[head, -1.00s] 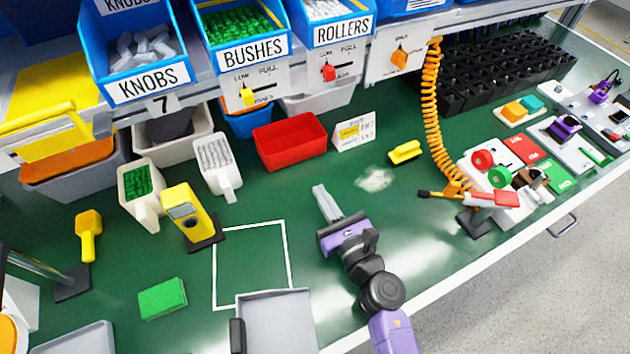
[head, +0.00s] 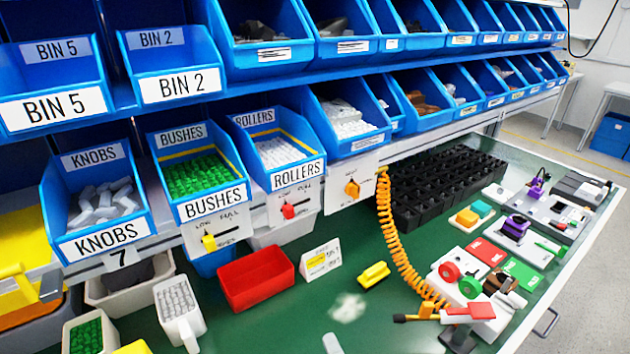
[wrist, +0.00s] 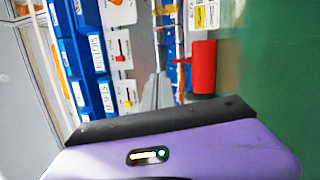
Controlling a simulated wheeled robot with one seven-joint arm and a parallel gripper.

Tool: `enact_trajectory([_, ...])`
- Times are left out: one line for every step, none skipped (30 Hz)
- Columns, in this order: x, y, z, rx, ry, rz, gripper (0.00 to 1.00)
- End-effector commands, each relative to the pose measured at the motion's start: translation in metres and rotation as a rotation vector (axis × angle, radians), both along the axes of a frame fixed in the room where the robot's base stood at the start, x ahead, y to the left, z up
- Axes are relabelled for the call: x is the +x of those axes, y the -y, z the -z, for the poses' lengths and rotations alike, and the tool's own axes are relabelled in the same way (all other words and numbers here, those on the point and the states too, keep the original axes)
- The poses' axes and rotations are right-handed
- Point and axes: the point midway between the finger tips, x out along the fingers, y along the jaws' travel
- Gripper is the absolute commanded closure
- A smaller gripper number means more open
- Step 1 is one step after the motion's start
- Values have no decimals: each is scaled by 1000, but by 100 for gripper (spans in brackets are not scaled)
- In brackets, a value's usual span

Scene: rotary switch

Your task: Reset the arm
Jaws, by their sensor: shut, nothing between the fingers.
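My gripper (head: 331,343) shows in the head view only as a grey finger tip at the bottom edge, over the green bench top (head: 290,325). In the wrist view its grey fingers (wrist: 158,92) are together with nothing between them, in front of the purple gripper body. The rest of my arm is out of the head view. A rotary switch with an orange knob (head: 352,188) sits on a white panel under the shelf, up and right of the gripper and apart from it.
Slider panels with a yellow knob (head: 209,243) and a red knob (head: 288,211) hang under the blue bins. A red bin (head: 255,280), a small sign (head: 320,259) and a yellow block (head: 374,274) stand on the bench. An orange coiled hose (head: 395,240) hangs at the right.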

Motion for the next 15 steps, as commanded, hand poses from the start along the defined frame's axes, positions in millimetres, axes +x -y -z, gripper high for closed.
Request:
enact_trajectory([-21,15,0,149,-68,10,100])
enact_trajectory([-32,24,-2,244,-107,15,100])
enact_trajectory([-47,35,-4,368,-156,22,100])
enact_trajectory([-58,43,-5,455,-190,28,100])
enact_trajectory([-69,51,-6,541,-224,36,100])
enact_trajectory([-83,61,-8,650,-265,44,100])
enact_trajectory([-94,68,-10,731,-293,51,100])
enact_trajectory([-105,76,-12,807,-320,59,100])
enact_trajectory([-119,85,-14,905,-354,70,100])
enact_trajectory([-129,91,-16,975,-378,79,100])
enact_trajectory([-140,98,-18,1044,-400,89,100])
enact_trajectory([-154,106,-21,1131,-428,104,100])
enact_trajectory([-164,112,-23,1194,-448,114,100])
enact_trajectory([-174,117,-25,1253,-466,125,100])
enact_trajectory([-187,124,-29,1328,-489,140,100])
